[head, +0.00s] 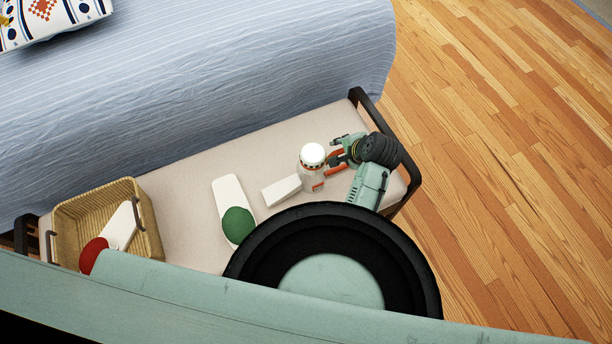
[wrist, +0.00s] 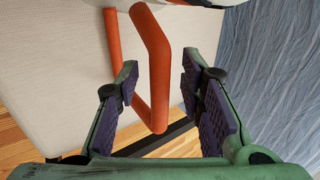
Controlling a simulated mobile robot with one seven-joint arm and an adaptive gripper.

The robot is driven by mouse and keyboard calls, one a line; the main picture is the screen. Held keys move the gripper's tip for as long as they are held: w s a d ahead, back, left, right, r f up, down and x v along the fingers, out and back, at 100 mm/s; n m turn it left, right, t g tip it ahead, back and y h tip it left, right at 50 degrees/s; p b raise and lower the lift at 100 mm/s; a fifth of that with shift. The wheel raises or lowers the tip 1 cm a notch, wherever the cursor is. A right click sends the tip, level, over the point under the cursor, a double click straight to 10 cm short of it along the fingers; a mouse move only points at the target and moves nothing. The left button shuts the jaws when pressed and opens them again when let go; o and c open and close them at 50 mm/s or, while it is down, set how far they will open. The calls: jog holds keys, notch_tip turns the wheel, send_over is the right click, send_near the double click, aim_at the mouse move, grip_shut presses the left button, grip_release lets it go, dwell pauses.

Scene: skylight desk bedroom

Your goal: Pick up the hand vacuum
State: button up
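The hand vacuum appears to be the white-topped, partly clear object (head: 312,157) with orange parts, at the right end of the bench; I cannot clearly tell where it ends. In the wrist view its bent orange handle (wrist: 153,70) hangs from a white body (wrist: 185,2) at the top edge. My gripper (head: 337,150) is just right of it in the head view. In the wrist view my gripper (wrist: 160,78) is open, one finger on each side of the orange handle. Gaps show beside the handle, and I see no grip on it.
A white block (head: 282,190) lies close by on the padded bench (head: 190,205). A white-and-green item (head: 236,212) lies left of it. A wicker basket (head: 150,225) holds a white-and-red item. A dark bench armrest (head: 405,165) stands right of my gripper. The bed (head: 200,90) is behind.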

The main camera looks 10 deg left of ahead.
grip_shut()
jog(key=shift+r, duration=0.1)
dwell(0.8)
